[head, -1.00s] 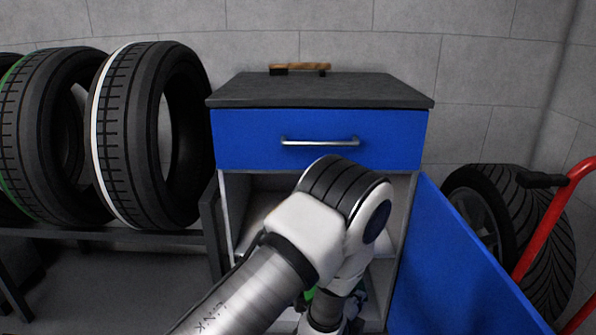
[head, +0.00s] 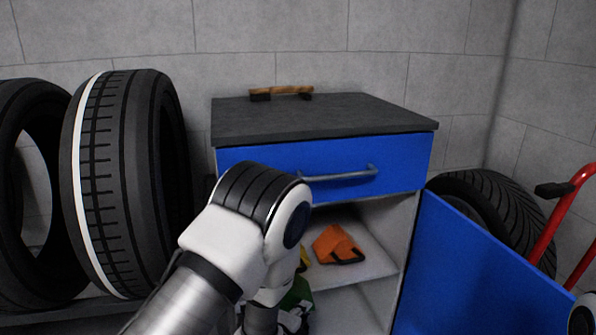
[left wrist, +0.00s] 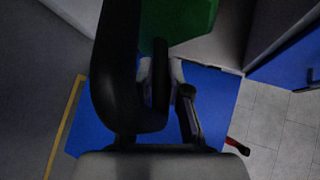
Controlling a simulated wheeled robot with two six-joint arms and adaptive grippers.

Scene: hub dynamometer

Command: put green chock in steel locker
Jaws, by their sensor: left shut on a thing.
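The steel locker (head: 326,132) has a dark top, a blue drawer front, and an open compartment with a light shelf below. Its blue door (head: 465,270) is swung open to the right. My left gripper (head: 290,318) is low in front of the compartment, mostly hidden behind my own arm. It is shut on the green chock (head: 298,292), of which only a part shows. In the left wrist view the green chock (left wrist: 185,20) is at the top, at the fingers (left wrist: 165,75). My right gripper is out of view.
An orange chock-like thing (head: 336,245) lies on the upper shelf, with a yellow thing (head: 304,259) partly hidden beside it. A wooden-handled brush (head: 281,92) lies on top. Tyres (head: 115,185) stand at left. A tyre (head: 490,212) and red hand truck (head: 562,222) are at right.

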